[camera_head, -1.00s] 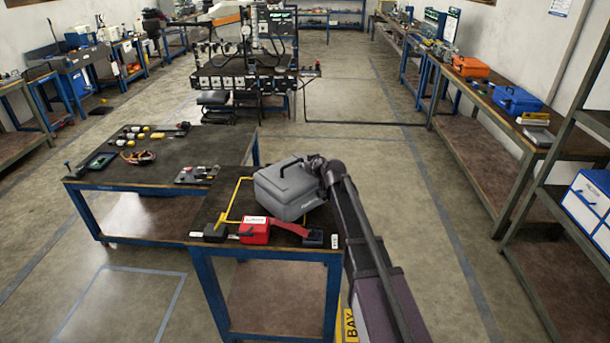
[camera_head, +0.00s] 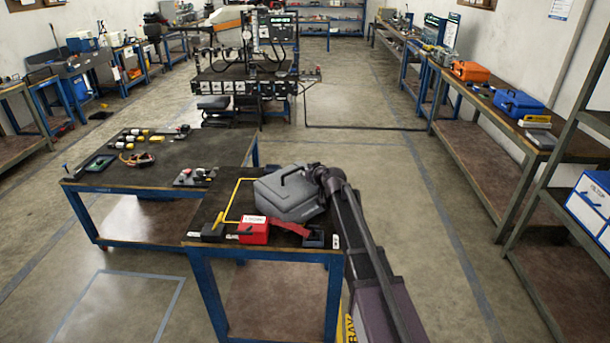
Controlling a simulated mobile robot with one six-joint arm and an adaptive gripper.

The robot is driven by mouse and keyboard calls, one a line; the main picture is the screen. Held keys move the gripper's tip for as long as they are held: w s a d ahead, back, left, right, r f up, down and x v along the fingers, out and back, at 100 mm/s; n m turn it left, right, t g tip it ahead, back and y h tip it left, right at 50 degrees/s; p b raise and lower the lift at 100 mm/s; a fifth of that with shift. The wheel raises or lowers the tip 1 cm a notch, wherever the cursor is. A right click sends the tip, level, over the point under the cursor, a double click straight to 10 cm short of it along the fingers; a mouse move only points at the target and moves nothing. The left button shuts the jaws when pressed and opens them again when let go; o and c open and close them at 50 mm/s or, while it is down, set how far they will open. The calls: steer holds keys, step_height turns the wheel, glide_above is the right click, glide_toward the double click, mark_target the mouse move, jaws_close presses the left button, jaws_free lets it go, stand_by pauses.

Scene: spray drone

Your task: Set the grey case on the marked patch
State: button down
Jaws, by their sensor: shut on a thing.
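The grey case (camera_head: 288,194), with a handle on its lid, is over the right part of the near table. My gripper (camera_head: 318,174) is at the case's right side and shut on it; the fingertips are hard to make out. A yellow outline (camera_head: 230,202) marks a patch on the tabletop. Its left and far-left edges show, and the case hides most of its right part. I cannot tell whether the case's underside touches the tabletop.
A red box (camera_head: 253,230) and a small black block (camera_head: 314,239) lie along the near table's front edge, close in front of the case. A larger table (camera_head: 105,182) with small parts adjoins at the left. The floor to the right is clear.

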steer(key=c, duration=0.7)
jaws_free()
steer(key=p+v, duration=0.4)
steer(key=v, duration=0.8)
steer(key=shift+p, duration=0.35)
steer(key=s+d+f+m+g+h, duration=0.2)
steer(key=s+d+f+g, duration=0.1)
steer(key=s, duration=0.6)
steer(key=s+d+f+m+g+h, duration=0.2)
steer(key=s+d+f+g, duration=0.2)
steer(key=s, duration=0.5)
steer(key=s+d+f+m+g+h, duration=0.2)
steer(key=s+d+f+g+h, duration=0.1)
steer(key=s+d, duration=0.4)
steer(key=s+f+g, duration=0.1)
steer(key=s, duration=0.2)
